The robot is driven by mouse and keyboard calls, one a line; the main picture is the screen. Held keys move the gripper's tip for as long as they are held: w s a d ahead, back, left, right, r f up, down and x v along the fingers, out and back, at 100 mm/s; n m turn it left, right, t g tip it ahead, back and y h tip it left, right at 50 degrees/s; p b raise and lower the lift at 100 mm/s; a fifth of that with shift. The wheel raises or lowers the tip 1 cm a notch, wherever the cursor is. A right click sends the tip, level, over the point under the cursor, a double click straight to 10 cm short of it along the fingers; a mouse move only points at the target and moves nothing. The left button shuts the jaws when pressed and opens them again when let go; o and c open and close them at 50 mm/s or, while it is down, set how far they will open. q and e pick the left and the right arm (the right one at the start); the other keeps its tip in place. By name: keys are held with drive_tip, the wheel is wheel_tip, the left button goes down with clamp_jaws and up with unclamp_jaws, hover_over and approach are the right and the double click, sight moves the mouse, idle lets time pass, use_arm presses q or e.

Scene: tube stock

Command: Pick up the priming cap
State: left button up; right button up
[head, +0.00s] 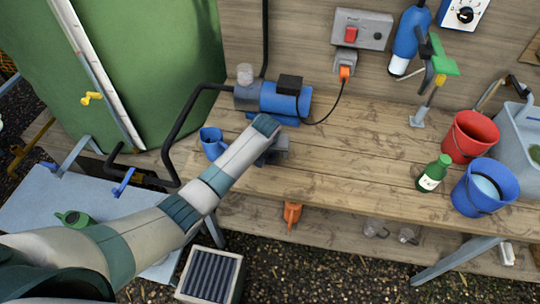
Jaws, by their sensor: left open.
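The blue pump (285,101) stands on the wooden bench, with a clear round pot (245,74) on top of its left end. I cannot make out a priming cap for certain; it may be hidden by my left arm or gripper. My left arm reaches in from the lower left across the bench. Its dark grey gripper (274,151) is just in front of the pump, low over the bench, partly hidden by my wrist. It is open, and I see nothing held in it. My right gripper is not in view.
A blue jug (212,141) stands left of my wrist, near the black hose (186,128). A green bottle (434,174), a red bucket (470,136) and a blue bucket (484,188) stand at the right. The middle of the bench (370,150) is clear.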

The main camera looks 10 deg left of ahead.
use_arm(q)
drive_tip(key=c, duration=1.1)
drive_tip(key=shift+c, duration=0.2)
drive_tip(key=shift+r, duration=0.15)
drive_tip(key=shift+r+b, duration=0.4)
drive_tip(key=shift+r, duration=0.2)
wheel_tip(320, 180, up, 2)
drive_tip(key=shift+r+b, duration=0.25)
drive_tip(key=shift+b, duration=0.35)
drive_tip(key=s+d+r+b, duration=0.1)
drive_tip(key=d+r+b, duration=0.1)
drive_tip(key=d, duration=0.3)
drive_tip(key=d+r+b, duration=0.2)
drive_tip(key=d+r, duration=0.3)
drive_tip(key=d, duration=0.1)
drive_tip(key=shift+s+d, duration=0.3)
drive_tip(key=shift+s, duration=0.1)
drive_tip(key=shift+r, duration=0.1)
